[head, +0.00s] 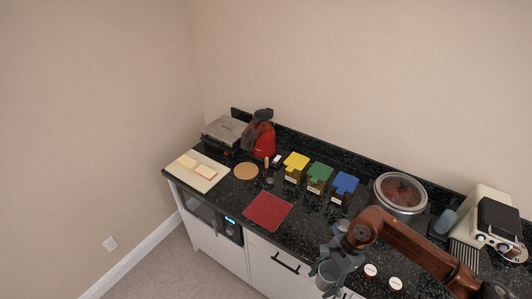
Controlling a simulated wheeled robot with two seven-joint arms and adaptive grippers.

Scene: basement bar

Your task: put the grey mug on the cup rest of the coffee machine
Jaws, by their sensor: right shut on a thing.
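The grey mug (327,277) is at the bottom of the head view, in front of the counter's front edge. My right gripper (334,266) is shut on it, and the dark fingers cover part of the mug. The coffee machine (490,215), cream with a black top, stands at the far right of the counter. A slatted grate (464,254), which looks like its cup rest, shows at its left front side with nothing on it. The mug is well to the left of the machine. My left gripper is not in view.
A round pot with a glass lid (399,193) stands left of the machine. Blue (343,186), green (318,176) and yellow (295,165) boxes line the back. A red mat (267,211) lies flat.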

